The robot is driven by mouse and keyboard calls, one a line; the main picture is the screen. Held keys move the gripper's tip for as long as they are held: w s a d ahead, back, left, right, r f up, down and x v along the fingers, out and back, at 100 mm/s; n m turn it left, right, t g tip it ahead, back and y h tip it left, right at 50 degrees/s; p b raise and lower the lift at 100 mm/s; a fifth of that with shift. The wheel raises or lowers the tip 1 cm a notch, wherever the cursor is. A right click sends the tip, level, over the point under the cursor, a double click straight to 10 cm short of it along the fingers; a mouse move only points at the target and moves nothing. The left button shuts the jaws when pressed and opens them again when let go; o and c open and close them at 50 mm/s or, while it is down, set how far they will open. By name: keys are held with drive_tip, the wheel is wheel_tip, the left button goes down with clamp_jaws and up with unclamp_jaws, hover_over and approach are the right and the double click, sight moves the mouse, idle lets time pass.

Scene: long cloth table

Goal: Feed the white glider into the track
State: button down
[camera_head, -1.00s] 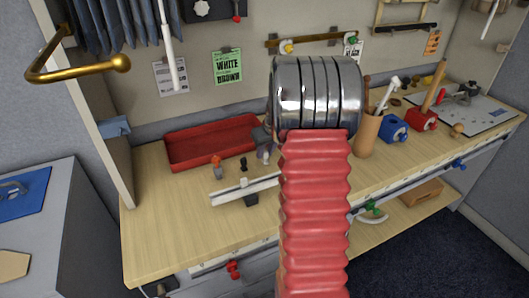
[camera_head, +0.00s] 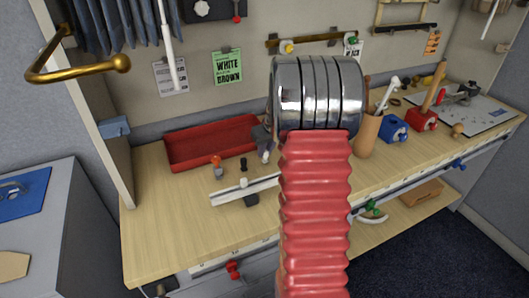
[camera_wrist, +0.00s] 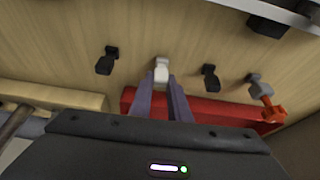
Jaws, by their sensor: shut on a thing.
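The white glider (camera_wrist: 161,70) stands out between the two purple-grey fingers of my gripper (camera_wrist: 163,88) in the wrist view. My gripper is shut on it. In the head view my gripper (camera_head: 262,137) is partly hidden by my arm, and the glider (camera_head: 264,156) shows as a small pale piece below it, low over the table. I cannot tell whether it touches the tabletop. The pale track (camera_head: 228,194) lies just in front of it, on a dark support. It also shows at the top right of the wrist view (camera_wrist: 292,14).
A black glider (camera_wrist: 107,62) and another black one (camera_wrist: 210,78) stand either side of mine. A grey piece with an orange part (camera_wrist: 268,100) is further right. The red tray (camera_head: 185,162) lies behind. The table's left front (camera_head: 165,240) is clear.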

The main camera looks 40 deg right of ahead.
sight(266, 151)
drive_tip(key=shift+r, duration=3.2)
drive_tip(key=shift+s, duration=0.15)
